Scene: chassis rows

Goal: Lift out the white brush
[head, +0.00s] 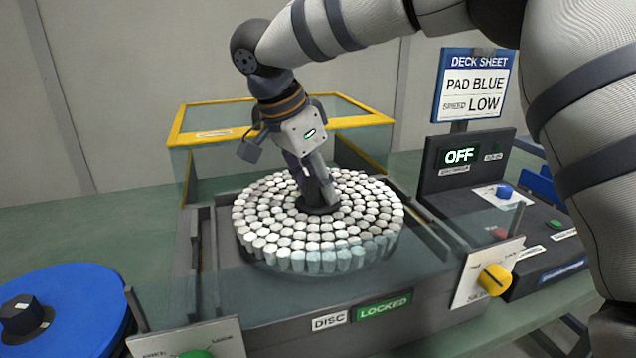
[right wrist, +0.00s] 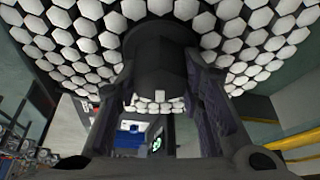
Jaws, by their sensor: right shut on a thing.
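The white brush (head: 270,225) is a round disc of white tufts with a dark hub in its middle, seated in the machine's dark tray. Its lower edge shows through the clear front guard. My right gripper (head: 318,193) points down at the centre of the brush and is shut on the dark hub. The right wrist view shows the hub (right wrist: 162,60) between the two fingers (right wrist: 165,100), with white tufts all around. My left gripper is not in view.
A clear guard with a yellow rim (head: 215,136) stands around the back. A blue pad (head: 75,300) with a dark knob lies at left. The front label (head: 384,308) reads LOCKED. A yellow knob (head: 495,280), an OFF display (head: 460,156) and a sign reading PAD BLUE, SPEED LOW (head: 474,88) are at right.

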